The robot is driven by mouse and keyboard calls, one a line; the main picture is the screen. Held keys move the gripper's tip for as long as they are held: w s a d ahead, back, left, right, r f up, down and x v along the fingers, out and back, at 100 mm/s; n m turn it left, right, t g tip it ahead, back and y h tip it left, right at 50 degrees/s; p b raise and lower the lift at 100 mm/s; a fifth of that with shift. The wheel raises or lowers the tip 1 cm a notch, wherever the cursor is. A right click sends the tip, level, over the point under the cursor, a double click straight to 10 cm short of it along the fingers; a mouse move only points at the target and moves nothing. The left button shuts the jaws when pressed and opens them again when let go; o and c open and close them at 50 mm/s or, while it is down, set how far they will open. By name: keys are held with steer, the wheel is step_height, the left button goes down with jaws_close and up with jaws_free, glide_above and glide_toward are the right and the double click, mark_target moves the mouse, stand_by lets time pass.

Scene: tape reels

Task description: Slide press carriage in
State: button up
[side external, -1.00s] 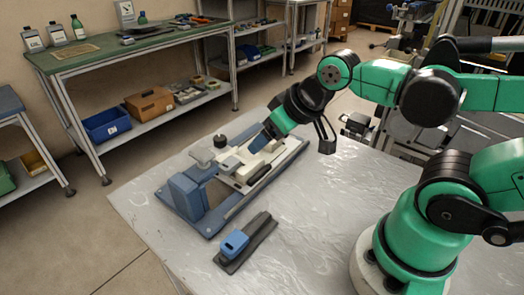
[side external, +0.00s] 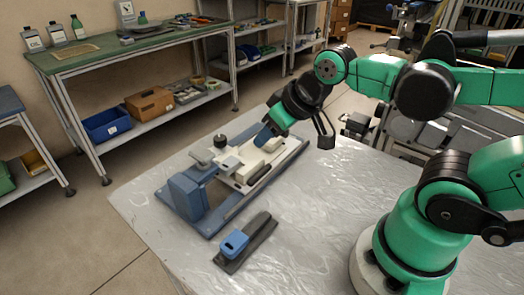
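The press (side external: 187,190) stands on the table on a long blue-grey base, with a blue block at its near-left end. My gripper (side external: 263,136) is at the far-right part of the carriage, pointing down and left. The blue part at its tip is close to or touching the carriage; I cannot tell which. The fingers are too small and partly hidden to show whether they are open.
A dark holder with a blue block (side external: 235,242) lies on the table in front of the press. The plastic-covered table (side external: 305,230) is clear between it and my arm's base. A green-topped bench (side external: 100,57) with bins stands behind.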

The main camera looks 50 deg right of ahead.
steer(key=w+d+f+g, duration=0.1)
steer(key=w+d+g, duration=0.1)
steer(key=d, duration=0.3)
steer(key=w+d+f+g, duration=0.2)
steer(key=w+d, duration=0.2)
steer(key=d, duration=0.2)
steer(key=w+d+f+g, duration=0.2)
steer(key=w+d, duration=0.1)
steer(key=d, duration=0.3)
steer(key=shift+w+f+g, duration=0.2)
steer(key=shift+g, duration=0.2)
steer(key=shift+d+f, duration=0.4)
steer(key=shift+f, duration=2.7)
jaws_close()
